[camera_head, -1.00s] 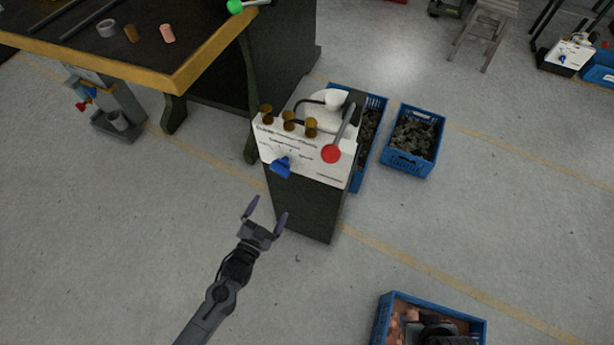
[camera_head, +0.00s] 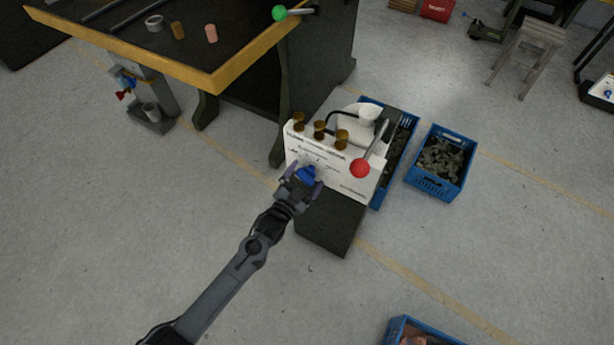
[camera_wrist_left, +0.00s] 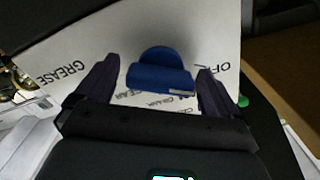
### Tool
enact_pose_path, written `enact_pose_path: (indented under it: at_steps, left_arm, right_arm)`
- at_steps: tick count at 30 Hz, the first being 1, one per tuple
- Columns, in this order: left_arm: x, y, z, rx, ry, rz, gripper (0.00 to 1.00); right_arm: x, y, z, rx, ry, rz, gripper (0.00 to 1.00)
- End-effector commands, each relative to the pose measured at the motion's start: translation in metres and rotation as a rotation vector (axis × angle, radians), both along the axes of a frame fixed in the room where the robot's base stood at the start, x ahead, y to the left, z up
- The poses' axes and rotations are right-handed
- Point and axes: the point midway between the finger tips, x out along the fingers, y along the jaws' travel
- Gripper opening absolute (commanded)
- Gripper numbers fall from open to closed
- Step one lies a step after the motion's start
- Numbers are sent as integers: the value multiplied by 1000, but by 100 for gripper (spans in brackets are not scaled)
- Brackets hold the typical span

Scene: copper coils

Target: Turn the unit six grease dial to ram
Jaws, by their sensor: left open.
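The blue grease dial (camera_head: 307,174) is on the white sloping panel (camera_head: 345,182) of a dark pedestal unit. My left gripper (camera_head: 304,180) is open, with one finger on each side of the dial. In the left wrist view the blue dial (camera_wrist_left: 160,74) sits between the two purple fingers of my left gripper (camera_wrist_left: 160,90), with a gap at each side. Printed words show around the dial, among them "GREASE", "OFF", "GEAR" and "CRANK"; a word "RAM" cannot be made out. My right gripper is not in view.
A red-knobbed lever (camera_head: 360,168) stands at the panel's right, and several brass cups (camera_head: 320,130) line its top edge. Blue crates (camera_head: 440,165) stand behind on the right. A workbench (camera_head: 215,82) is at the back left.

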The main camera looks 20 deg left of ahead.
Motion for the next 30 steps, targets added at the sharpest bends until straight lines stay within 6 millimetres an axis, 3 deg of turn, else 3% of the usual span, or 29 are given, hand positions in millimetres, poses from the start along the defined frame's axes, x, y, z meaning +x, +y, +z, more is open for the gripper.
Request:
enact_pose_path:
  at_steps: [6,14,24,30]
  left_arm:
    - [11,-2,0,-1,-1,-1,96]
    - [12,-2,1,-1,-1,-1,96]
    - [12,-2,0,-1,0,0,47]
    - [12,-2,1,10,-2,0,45]
  right_arm:
    - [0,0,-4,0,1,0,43]
    - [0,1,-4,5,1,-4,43]
    - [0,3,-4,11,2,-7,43]
    - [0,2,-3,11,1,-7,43]
